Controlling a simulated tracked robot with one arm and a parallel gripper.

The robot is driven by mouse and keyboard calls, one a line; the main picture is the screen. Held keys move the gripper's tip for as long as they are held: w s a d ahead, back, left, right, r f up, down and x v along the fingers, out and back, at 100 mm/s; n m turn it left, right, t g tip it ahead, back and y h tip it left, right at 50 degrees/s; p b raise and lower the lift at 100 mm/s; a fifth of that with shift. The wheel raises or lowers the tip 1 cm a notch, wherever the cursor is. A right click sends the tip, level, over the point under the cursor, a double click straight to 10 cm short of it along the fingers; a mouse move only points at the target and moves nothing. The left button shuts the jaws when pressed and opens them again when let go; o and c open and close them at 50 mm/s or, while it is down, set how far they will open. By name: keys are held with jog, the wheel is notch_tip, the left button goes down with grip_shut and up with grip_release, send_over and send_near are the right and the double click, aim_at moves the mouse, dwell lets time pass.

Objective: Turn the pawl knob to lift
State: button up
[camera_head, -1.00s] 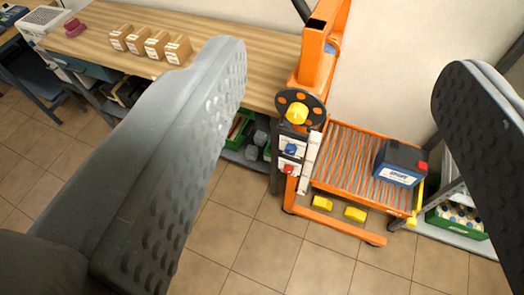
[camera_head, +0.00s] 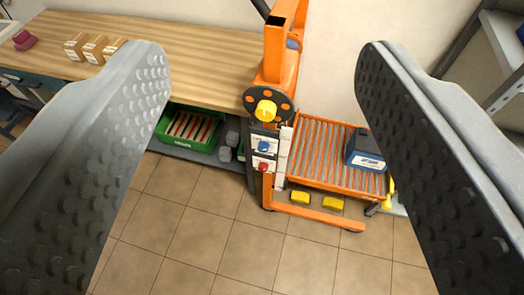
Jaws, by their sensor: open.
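An orange lifter (camera_head: 278,60) stands beyond my gripper. On its mast is a dark disc with orange spots and a yellow knob (camera_head: 265,111) at its centre. Below are a blue knob (camera_head: 263,146) and a red knob (camera_head: 262,167) on pale plates. I cannot tell from markings which knob is the pawl knob. My gripper (camera_head: 262,54) is open and empty. Its two dark studded fingers are wide apart, with the knobs in the gap between them in the picture, apparently farther off. Nothing touches the knobs.
The lifter's roller platform (camera_head: 318,165) carries a dark blue battery (camera_head: 365,150), partly hidden by the right finger. A wooden bench (camera_head: 205,50) with small cardboard boxes is at left, a green crate (camera_head: 182,130) beneath. Shelving (camera_head: 500,45) is at right. Tiled floor (camera_head: 230,245) in front is clear.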

aim_at(262, 151)
jog(key=w+a+f+b, duration=0.2)
jog(key=w+f+b, duration=0.1)
jog(key=w+f, duration=0.65)
jog(key=w+a+f+m+t+b, duration=0.1)
jog(key=w+a+f+b, duration=0.15)
jog(key=w+f, duration=0.65)
jog(key=w+a+f+b, duration=0.2)
jog(key=w+f+b, duration=0.25)
jog(key=f, duration=0.95)
notch_tip(262, 151, down, 36)
jog(key=w+d+m+t+h+b, duration=0.1)
jog(key=w+d+m+h+b, duration=0.15)
jog(key=h+b, duration=0.4)
jog(key=shift+n+y, duration=0.25)
jog(key=shift+y, duration=0.7)
jog(key=b+x, duration=0.4)
jog(key=x, duration=0.9)
jog(key=shift+w+d+b, duration=0.2)
jog(key=shift+b, duration=0.15)
jog(key=shift+f, duration=0.1)
jog(key=c, duration=1)
